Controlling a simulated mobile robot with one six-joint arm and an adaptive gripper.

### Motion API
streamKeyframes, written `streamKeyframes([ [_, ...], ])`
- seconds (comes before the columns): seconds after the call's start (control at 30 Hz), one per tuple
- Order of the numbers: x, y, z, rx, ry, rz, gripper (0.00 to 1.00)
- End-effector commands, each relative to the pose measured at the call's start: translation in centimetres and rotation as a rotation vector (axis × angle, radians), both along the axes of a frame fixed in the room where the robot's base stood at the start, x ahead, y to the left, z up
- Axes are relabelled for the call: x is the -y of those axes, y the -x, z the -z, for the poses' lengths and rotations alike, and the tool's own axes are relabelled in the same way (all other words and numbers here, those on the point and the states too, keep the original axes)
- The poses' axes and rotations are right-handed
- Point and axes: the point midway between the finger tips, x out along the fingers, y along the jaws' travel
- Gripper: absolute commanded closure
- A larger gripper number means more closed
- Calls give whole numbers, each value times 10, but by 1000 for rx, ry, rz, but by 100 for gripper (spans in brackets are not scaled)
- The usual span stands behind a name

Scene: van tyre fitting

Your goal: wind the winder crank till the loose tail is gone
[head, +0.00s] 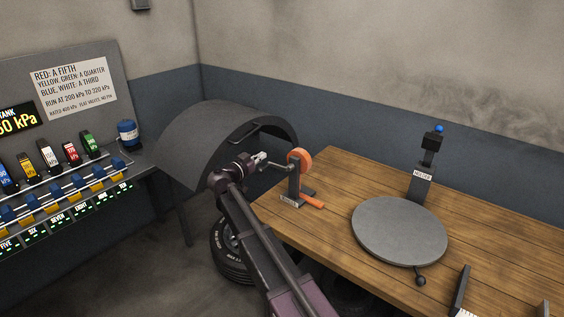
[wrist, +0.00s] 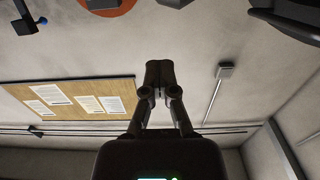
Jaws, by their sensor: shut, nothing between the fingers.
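The winder (head: 293,185) stands at the left end of the wooden bench, a dark upright with an orange drum (head: 301,160) on top. A thin crank arm seems to reach left from the drum toward my gripper. A short orange strip (head: 313,202), apparently the loose tail, lies on the bench at the winder's foot. My gripper (head: 261,158) is just left of the drum. In the wrist view my gripper (wrist: 160,75) has its fingers together with nothing between them. Part of the orange drum (wrist: 108,4) shows at that view's top edge. I cannot tell whether my gripper touches the crank.
A round grey turntable (head: 399,230) and a post with a blue knob (head: 426,165) stand on the bench to the right. A dark curved hood (head: 215,135) is behind my arm. A tyre (head: 230,262) is below. A rack of coloured switches (head: 60,165) is at left.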

Motion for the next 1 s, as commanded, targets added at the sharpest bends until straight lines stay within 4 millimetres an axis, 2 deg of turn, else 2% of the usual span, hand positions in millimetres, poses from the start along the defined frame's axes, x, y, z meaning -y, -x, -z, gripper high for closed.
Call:
streamKeyframes([
  [0.5,5,4,-39,0,0,0,100],
  [1.0,5,4,-43,0,0,0,100],
])
